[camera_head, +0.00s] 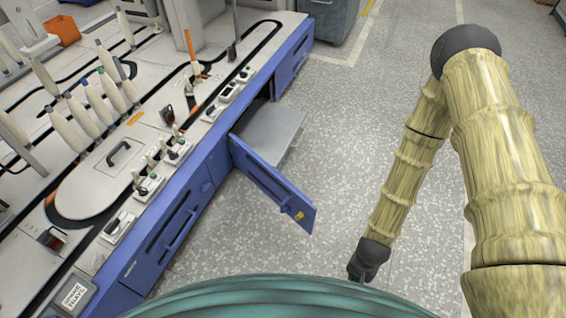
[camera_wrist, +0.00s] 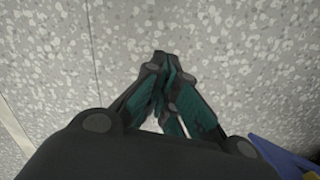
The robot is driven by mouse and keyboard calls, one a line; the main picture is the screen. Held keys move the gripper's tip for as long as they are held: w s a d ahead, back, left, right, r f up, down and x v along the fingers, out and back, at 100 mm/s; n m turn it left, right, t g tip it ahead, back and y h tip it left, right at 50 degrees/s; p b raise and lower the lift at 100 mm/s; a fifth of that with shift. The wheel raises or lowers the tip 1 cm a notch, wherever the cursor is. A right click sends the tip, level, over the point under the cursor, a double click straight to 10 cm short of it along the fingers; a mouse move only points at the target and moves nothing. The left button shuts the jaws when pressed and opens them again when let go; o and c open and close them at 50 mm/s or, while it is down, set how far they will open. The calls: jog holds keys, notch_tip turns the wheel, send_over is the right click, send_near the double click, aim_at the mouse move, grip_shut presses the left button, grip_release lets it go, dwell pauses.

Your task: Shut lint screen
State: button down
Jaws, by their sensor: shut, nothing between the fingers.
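The lint screen appears to be the blue hinged panel (camera_head: 270,183) on the front of the long machine. It stands swung open, out over the floor, with a yellow knob (camera_head: 299,214) near its free end. Behind it a grey metal box or tray (camera_head: 270,132) juts from the dark opening. My gripper (camera_wrist: 164,62) is shut and empty, above bare floor. In the head view its fingers are mostly hidden behind my body, right of and nearer than the panel. A blue edge with yellow (camera_wrist: 285,158) at the wrist view's lower right looks like the panel.
The machine (camera_head: 105,185) fills the left, with several bobbins and a track on its top. Blue drawer fronts (camera_head: 160,238) line its side. A grey bin (camera_head: 331,18) stands at the far end. The speckled floor (camera_head: 350,130) right of the panel is clear.

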jog(key=w+a+m+y, duration=0.2)
jog(key=w+a+m, duration=0.3)
jog(key=w, duration=0.6)
jog(key=w+a+m+y, duration=0.2)
jog(key=w+a+m, duration=0.3)
jog(key=w, duration=0.6)
jog(key=w+a+r+m+t+y, duration=0.1)
jog(key=w+r+m, duration=0.15)
jog(key=w, duration=0.35)
jog(key=w+a+r+m+t+y+p, duration=0.1)
jog(key=w+r+y, duration=0.1)
jog(key=w+r, duration=0.25)
jog(key=w+a+r+m+t+y, duration=0.1)
jog(key=w+a+r+m+t, duration=0.1)
jog(key=w, duration=0.5)
jog(key=w+a+f+b, duration=0.3)
jog(key=a+f+b, duration=0.2)
jog(key=a, duration=0.5)
jog(key=shift+w+f+b, duration=0.15)
jog(key=shift+f+b, duration=0.2)
jog(key=shift+f, duration=0.4)
jog(key=shift+a, duration=0.15)
